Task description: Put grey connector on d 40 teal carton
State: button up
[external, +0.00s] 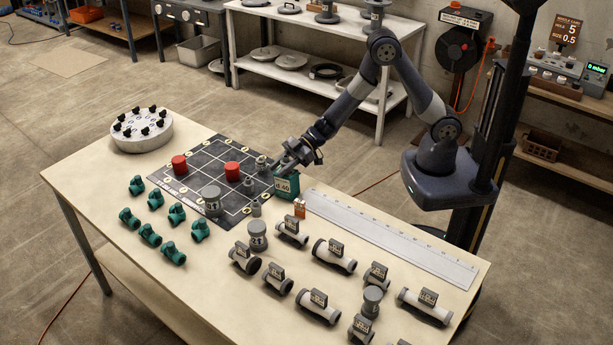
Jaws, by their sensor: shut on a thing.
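The teal carton (287,189), labelled D 40, stands upright on the table at the right edge of the dark grid mat. My gripper (282,163) is directly above the carton's top and is shut on a small grey piece, which I take to be the grey connector. The fingers and the similar grey colour mostly hide this piece. I cannot tell whether it touches the carton's top. Other small grey fittings (256,208) stand on the mat's right side, close to the carton.
The grid mat (192,181) bears red caps (232,171) and a grey cylinder (211,201). Teal fittings (150,234) lie at the left, labelled grey pipe pieces (334,256) at the front right. A long ruler (390,238) runs along the right edge. A round holder (141,131) stands far left.

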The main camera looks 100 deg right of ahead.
jog(key=shift+f, duration=0.1)
jog(key=o, duration=1)
jog(key=shift+c, duration=0.2)
jog(key=shift+s+d+r, duration=0.1)
jog(key=shift+r, duration=0.1)
jog(key=v, duration=1.1)
jog(key=shift+s+d, duration=0.2)
jog(key=shift+s, duration=0.15)
jog(key=shift+o, duration=0.6)
jog(key=shift+r, duration=0.1)
